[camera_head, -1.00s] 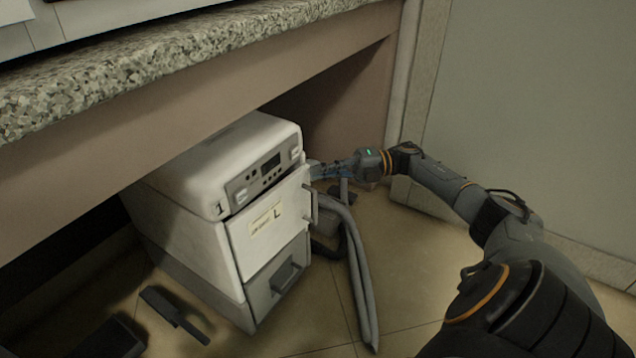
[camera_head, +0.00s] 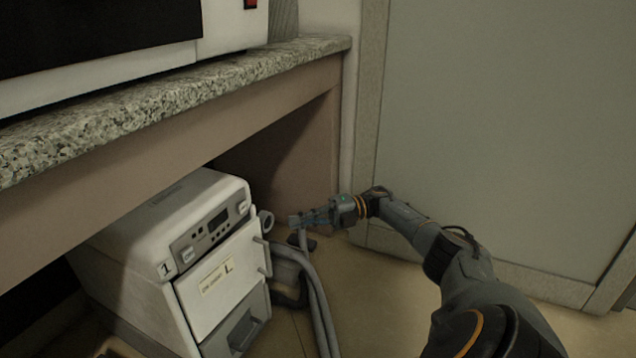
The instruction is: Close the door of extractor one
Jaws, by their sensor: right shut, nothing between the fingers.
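Extractor one (camera_head: 150,225) is a white box-shaped machine under the counter, marked with a "1" on its front corner. Its door (camera_head: 222,283) is the white front panel with a label and a handle (camera_head: 264,258) at its right side. The door looks flush or nearly flush with the front; I cannot tell whether it is latched. My right gripper (camera_head: 297,221) is shut and empty, to the right of the machine and apart from the door. My left gripper is not in view.
Grey hoses (camera_head: 316,300) run down to the floor beside the machine, below my right gripper. A granite counter (camera_head: 180,98) overhangs the machine and carries a white appliance (camera_head: 235,22). A grey wall panel (camera_head: 490,130) stands at the right. The tiled floor (camera_head: 395,310) is partly clear.

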